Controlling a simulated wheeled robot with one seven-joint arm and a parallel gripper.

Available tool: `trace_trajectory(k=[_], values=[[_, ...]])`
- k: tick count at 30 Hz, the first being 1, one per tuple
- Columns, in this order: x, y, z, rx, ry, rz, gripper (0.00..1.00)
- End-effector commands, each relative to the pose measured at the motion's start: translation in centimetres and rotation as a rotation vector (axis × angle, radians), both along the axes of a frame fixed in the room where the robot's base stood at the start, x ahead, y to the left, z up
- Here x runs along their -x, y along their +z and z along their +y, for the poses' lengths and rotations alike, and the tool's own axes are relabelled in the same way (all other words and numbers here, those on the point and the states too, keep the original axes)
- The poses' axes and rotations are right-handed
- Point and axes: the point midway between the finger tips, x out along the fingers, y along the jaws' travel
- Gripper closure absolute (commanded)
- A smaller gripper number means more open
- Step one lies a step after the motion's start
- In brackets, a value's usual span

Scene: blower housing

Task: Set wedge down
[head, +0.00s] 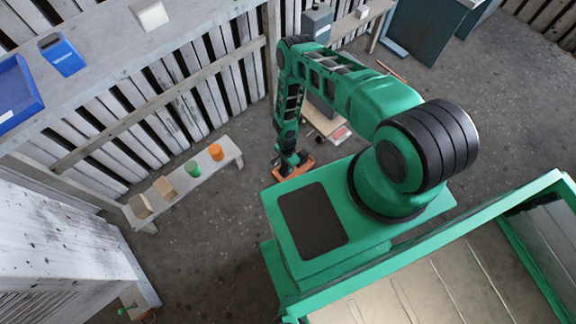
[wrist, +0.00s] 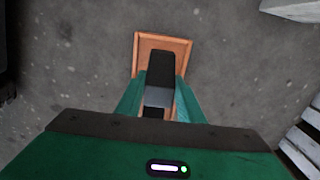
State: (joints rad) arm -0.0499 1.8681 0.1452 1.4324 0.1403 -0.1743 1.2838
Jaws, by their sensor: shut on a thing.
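My gripper (wrist: 160,92) points down at the floor, its two green fingers on either side of a dark block with a grey face, which I take to be the wedge (wrist: 158,72). The gripper is shut on it. An orange tray (wrist: 143,42) with a raised rim lies beneath the wedge in the wrist view. I cannot tell whether the wedge touches the tray. In the head view my gripper (head: 291,161) is low, right over the orange tray (head: 304,168); the wedge is too small to make out there.
A low bench (head: 190,183) to the left holds two tan blocks (head: 164,187), a green cup (head: 194,168) and an orange cup (head: 216,152). A grey shelf (head: 105,62) with a blue bin (head: 61,54) stands behind it. Floor between bench and tray is clear.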

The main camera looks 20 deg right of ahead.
Motion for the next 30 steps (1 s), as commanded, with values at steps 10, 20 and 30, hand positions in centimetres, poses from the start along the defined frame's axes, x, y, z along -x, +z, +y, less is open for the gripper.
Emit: trace_trajectory(k=[10, 20, 30], values=[[0.0, -0.7, 0.0, 0.0, 0.0, -0.001, 0.93], [0.0, -0.8, 0.0, 0.0, 0.0, -0.001, 0.47], [-0.1, 0.9, 0.0, -0.001, -0.001, -0.002, 0.47]])
